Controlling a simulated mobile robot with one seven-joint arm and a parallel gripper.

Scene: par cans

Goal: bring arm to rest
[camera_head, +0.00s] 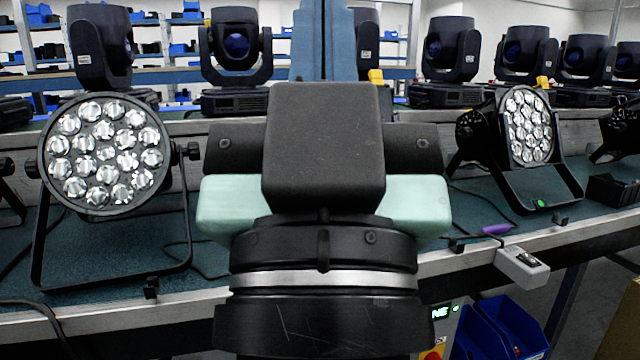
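My gripper (323,150) fills the middle of the head view, seen from behind as a dark block with mint-green parts at both sides and a black wrist with a silver ring below it. Its fingertips are hidden behind its own body, so I cannot see whether it is open or holds anything. It appears in front of the bench, between two par cans. The left par can (104,153) faces me on its black stand. The right par can (529,125) is turned partly aside on its bracket, with a small green light at its base.
The bench (475,215) has a teal top and a metal front edge. Several moving-head lights (236,45) stand on a raised shelf behind. A switch box (522,267) hangs at the front edge on a cable. Blue bins (500,328) sit below, right of my wrist.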

